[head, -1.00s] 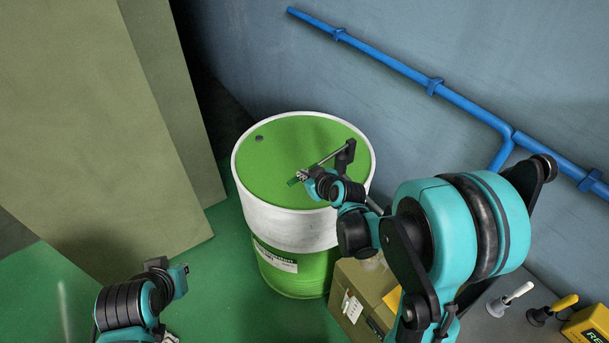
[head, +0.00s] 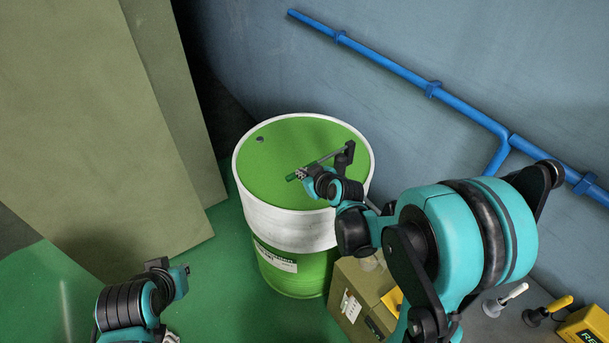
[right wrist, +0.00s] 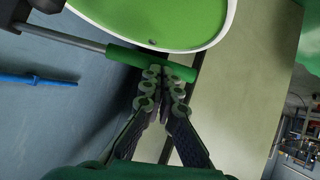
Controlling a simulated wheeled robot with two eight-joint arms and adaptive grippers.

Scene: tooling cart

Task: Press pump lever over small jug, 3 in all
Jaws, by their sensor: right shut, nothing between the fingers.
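The pump lever, a grey rod with a green grip (head: 291,178), reaches out over the top of the green drum (head: 285,155) from a black bracket (head: 344,158). My right gripper (head: 302,174) is shut and empty at the grip. In the right wrist view its closed fingertips (right wrist: 162,76) are right against or just beside the green grip (right wrist: 140,61); I cannot tell whether they touch. My left gripper (head: 171,338) is mostly cut off at the bottom edge. No small jug is clearly visible; a pale thing (head: 370,263) near the box is partly hidden by my right arm.
An olive box (head: 352,289) stands right of the drum. White-handled (head: 513,293) and yellow-handled (head: 562,303) tools and a yellow box (head: 590,325) are at the lower right. A blue pipe (head: 390,62) runs along the wall. Large tan panels (head: 90,110) stand left. Green floor left of the drum is clear.

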